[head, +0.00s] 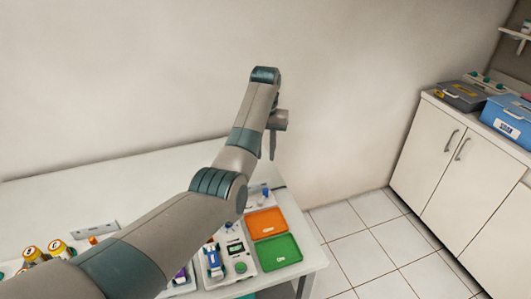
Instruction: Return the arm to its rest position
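My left arm reaches in from the lower left and stretches up over the white table (120,165). My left gripper (271,152) hangs at its far end, in front of the bare wall and above the table's back right part. It is seen edge-on, partly behind the wrist, so its opening does not show. Nothing is seen hanging from it. My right arm and gripper are out of view.
An orange tray (266,223) and a green tray (278,251) lie at the table's right end, beside a white device (238,252). Yellow-capped bottles (58,247) stand at the left. A cabinet (446,165) with a blue box (509,119) is at right. Tiled floor between is clear.

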